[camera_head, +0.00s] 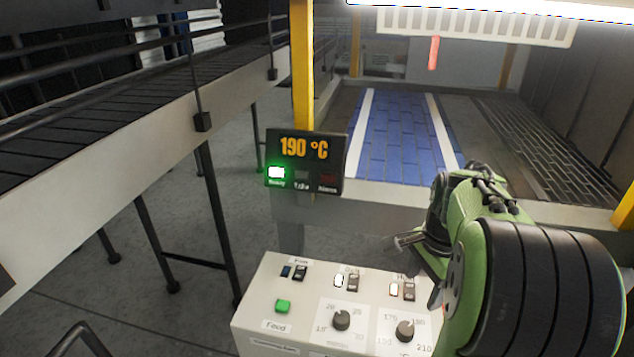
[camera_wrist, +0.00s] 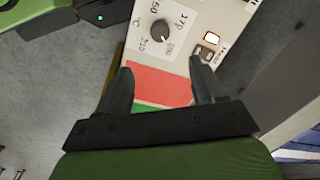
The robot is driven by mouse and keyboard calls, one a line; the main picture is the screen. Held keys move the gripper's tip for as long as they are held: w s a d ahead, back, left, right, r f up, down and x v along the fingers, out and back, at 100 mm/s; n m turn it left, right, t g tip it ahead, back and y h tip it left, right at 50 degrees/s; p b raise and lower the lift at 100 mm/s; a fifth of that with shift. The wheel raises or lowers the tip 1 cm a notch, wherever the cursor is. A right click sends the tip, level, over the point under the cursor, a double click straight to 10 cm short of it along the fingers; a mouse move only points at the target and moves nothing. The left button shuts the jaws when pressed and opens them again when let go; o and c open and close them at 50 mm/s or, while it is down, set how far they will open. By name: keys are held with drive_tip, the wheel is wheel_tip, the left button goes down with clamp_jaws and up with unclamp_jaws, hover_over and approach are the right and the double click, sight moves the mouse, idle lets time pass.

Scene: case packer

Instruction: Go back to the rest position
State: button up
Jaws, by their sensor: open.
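My green and black arm reaches in from the right in the head view. My gripper (camera_head: 402,241) is over the right back part of the control panel (camera_head: 262,318). In the wrist view my gripper (camera_wrist: 162,75) is open, with two dark fingers spread and nothing between them. Beyond the fingers lie the panel's red and green patches, a temperature dial (camera_wrist: 162,32) and the heat switch (camera_wrist: 206,52). My arm hides the right end of the panel in the head view.
A display (camera_head: 305,161) reads 190 °C with a green Ready light. The panel has a green Feed button (camera_head: 283,306) and another dial (camera_head: 341,320). A yellow post (camera_head: 302,70), a blue conveyor (camera_head: 400,135) and a railed roller conveyor (camera_head: 130,135) stand around. Floor between is open.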

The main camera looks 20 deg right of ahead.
drive_tip(key=s+a+r+n+t, duration=0.2)
drive_tip(key=s+a+n, duration=0.3)
drive_tip(key=a+n, duration=0.4)
drive_tip(key=s+a+r+n+t, duration=0.2)
drive_tip(key=s+a+n, duration=0.3)
drive_tip(key=a+n, duration=0.4)
drive_tip(key=shift+a+r+n+t, duration=0.25)
drive_tip(key=shift+a+t, duration=0.25)
drive_tip(key=shift+a, duration=0.55)
